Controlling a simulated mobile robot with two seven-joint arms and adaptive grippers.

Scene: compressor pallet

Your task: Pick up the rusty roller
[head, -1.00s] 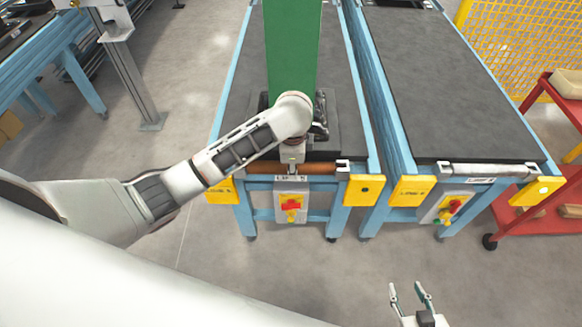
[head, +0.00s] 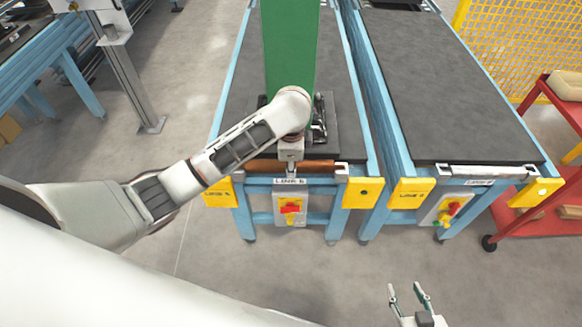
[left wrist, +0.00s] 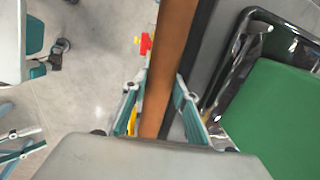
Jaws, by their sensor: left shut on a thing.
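The rusty roller (head: 318,166) is an orange-brown bar across the front end of the left conveyor, above the "LINE 6" label. In the left wrist view the roller (left wrist: 173,50) runs from the top edge down between the fingers. My left gripper (head: 291,170) is above the roller in the head view and shut on it. Its two fingers also show on either side of the roller in the left wrist view (left wrist: 156,86). My right gripper (head: 406,288) is open and empty, low in the head view, above bare floor.
A tall green column (head: 290,45) on a black base stands on the left conveyor (head: 238,110), just behind the roller. A second conveyor (head: 445,90) is close on the right. A red cart (head: 525,218) stands at far right. The front floor is clear.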

